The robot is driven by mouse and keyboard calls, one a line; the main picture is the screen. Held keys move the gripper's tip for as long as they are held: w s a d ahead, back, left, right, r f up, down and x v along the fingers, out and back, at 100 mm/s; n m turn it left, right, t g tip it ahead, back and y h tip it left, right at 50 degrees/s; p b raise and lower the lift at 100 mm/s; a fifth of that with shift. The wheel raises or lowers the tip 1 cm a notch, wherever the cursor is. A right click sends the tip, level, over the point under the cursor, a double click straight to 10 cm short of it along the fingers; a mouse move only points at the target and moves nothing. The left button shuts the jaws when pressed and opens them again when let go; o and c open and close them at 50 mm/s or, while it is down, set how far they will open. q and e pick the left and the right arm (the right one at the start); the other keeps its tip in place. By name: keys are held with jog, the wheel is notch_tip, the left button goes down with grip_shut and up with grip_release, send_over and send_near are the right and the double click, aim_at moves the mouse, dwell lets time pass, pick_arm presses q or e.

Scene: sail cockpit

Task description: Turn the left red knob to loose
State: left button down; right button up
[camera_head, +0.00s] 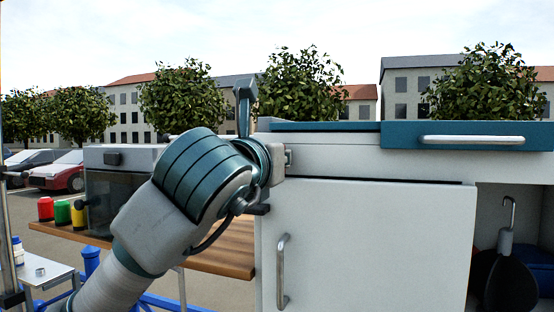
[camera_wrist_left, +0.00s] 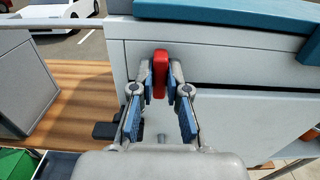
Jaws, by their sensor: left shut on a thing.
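The left red knob (camera_wrist_left: 160,72) shows in the left wrist view as a red upright piece on the pale cabinet's front, near its upper left corner. My left gripper (camera_wrist_left: 160,82) has its blue-padded fingers on both sides of the knob and is shut on it. Which way the knob is turned, loose or not, I cannot tell. In the head view my left arm reaches up from the lower left to the cabinet's left edge, and it hides the knob and the fingertips. My right gripper is in neither view.
The white cabinet door (camera_head: 370,250) has a metal handle (camera_head: 281,270). A teal drawer (camera_head: 465,136) with a long handle is at upper right. A wooden shelf (camera_head: 225,250) lies left of the cabinet. Red (camera_head: 45,208), green (camera_head: 62,211) and yellow (camera_head: 78,214) containers stand further left.

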pick_arm(q)
jog(key=c, duration=1.3)
grip_release()
jog(key=shift+w+f, duration=0.1)
jog(key=shift+o, duration=0.7)
jog(key=shift+w+d, duration=0.1)
jog(key=v, duration=1.2)
jog(key=shift+w+d, duration=0.1)
jog(key=shift+w, duration=0.05)
